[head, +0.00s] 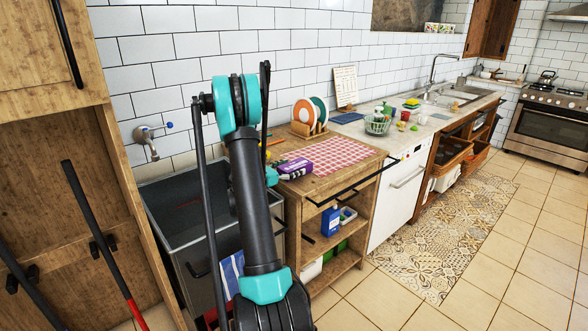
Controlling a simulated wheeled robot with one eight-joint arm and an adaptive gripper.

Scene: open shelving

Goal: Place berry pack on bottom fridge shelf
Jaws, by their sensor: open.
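A purple box-shaped pack (296,168), with a pale patch on its side, is on the wooden counter at the left edge of a red checkered cloth. It may be the berry pack, but its label is too small to read. My gripper (279,174) is partly hidden behind my arm, close to the left side of this pack. It is open; I cannot tell whether it touches the pack. No fridge shelf can be made out in this view.
The checkered cloth (330,154) covers much of the counter (352,172). A plate rack (308,129) stands behind it. Open shelves below hold a blue box (330,221). A tall wooden cabinet (45,130) stands at left. The tiled floor (480,270) at right is clear.

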